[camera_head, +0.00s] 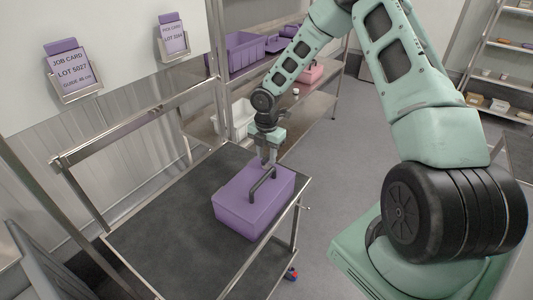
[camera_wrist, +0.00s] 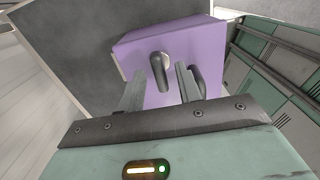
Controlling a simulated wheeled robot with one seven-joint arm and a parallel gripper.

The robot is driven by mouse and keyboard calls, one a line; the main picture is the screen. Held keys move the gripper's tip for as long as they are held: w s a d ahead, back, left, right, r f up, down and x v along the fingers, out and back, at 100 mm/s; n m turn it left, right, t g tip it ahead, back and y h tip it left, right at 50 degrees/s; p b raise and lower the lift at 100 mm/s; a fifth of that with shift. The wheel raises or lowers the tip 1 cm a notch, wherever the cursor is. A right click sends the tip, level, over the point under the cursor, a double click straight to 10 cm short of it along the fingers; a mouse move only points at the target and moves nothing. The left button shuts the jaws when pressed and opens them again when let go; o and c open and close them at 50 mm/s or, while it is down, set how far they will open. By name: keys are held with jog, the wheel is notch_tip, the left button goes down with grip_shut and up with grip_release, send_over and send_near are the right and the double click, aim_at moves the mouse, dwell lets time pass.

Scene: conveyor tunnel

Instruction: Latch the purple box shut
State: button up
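The purple box (camera_head: 240,206) sits on the dark top of a metal-framed cart, near its right edge. Its lid looks down, and a dark bar handle (camera_head: 262,184) stands on top. I cannot make out a latch. My gripper (camera_head: 268,160) points down at the far end of the handle. In the wrist view the purple box (camera_wrist: 190,42) lies beyond my gripper (camera_wrist: 169,68), whose two fingers are apart. The dark handle (camera_wrist: 160,66) shows partly between and beside the fingers. Nothing looks held; whether a finger touches the handle is unclear.
The cart top (camera_head: 165,235) is bare left of the box. A metal rail frame (camera_head: 130,122) borders its far left side. Behind stand shelves with purple bins (camera_head: 243,48), a white bin (camera_head: 236,116) and a pink box (camera_head: 312,72). Job cards (camera_head: 73,68) hang on the wall.

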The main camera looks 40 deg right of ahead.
grip_shut()
jog(key=m+b, duration=0.2)
jog(key=m, duration=0.2)
jog(key=shift+m, duration=0.4)
jog(key=m+b, duration=0.2)
jog(key=m, duration=0.2)
jog(key=shift+f+m, duration=0.1)
jog(key=shift+m, duration=0.2)
jog(key=m+b, duration=0.2)
jog(key=m, duration=0.2)
jog(key=shift+m+b, duration=0.65)
jog(key=shift+m, duration=1.55)
